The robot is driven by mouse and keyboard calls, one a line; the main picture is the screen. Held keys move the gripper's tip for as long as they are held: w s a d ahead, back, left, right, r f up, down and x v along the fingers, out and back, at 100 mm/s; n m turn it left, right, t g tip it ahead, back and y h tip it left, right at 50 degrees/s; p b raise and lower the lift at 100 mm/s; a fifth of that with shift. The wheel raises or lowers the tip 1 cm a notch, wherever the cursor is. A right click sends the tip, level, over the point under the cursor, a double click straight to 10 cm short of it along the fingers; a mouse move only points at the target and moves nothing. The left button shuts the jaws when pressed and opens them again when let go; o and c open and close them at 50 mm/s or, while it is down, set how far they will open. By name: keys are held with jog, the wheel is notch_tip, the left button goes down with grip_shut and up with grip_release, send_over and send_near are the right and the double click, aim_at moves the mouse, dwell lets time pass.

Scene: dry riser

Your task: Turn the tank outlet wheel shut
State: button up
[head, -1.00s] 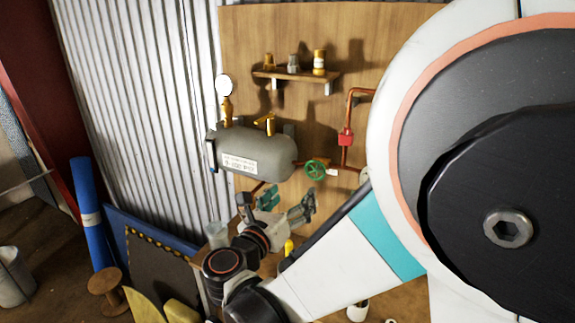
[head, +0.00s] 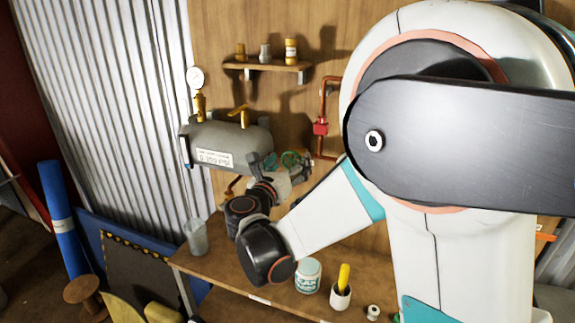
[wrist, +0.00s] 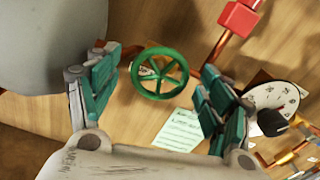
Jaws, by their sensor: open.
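The green tank outlet wheel (wrist: 160,73) shows in the wrist view, between and beyond my two open fingers. In the head view the wheel (head: 290,160) is partly hidden behind my gripper (head: 283,172). My gripper (wrist: 158,98) is open and empty, with teal pads on either side of the wheel in the picture; I see no contact. The grey tank (head: 225,143) is mounted on the wooden wall, left of the wheel. It also fills the upper left of the wrist view (wrist: 50,40).
A red fitting on copper pipe (head: 320,127) is right of the wheel. A round dial (wrist: 275,100) and a paper sheet (wrist: 180,130) show in the wrist view.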

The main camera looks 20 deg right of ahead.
jog(key=c, duration=1.1)
jog(key=shift+o, duration=0.2)
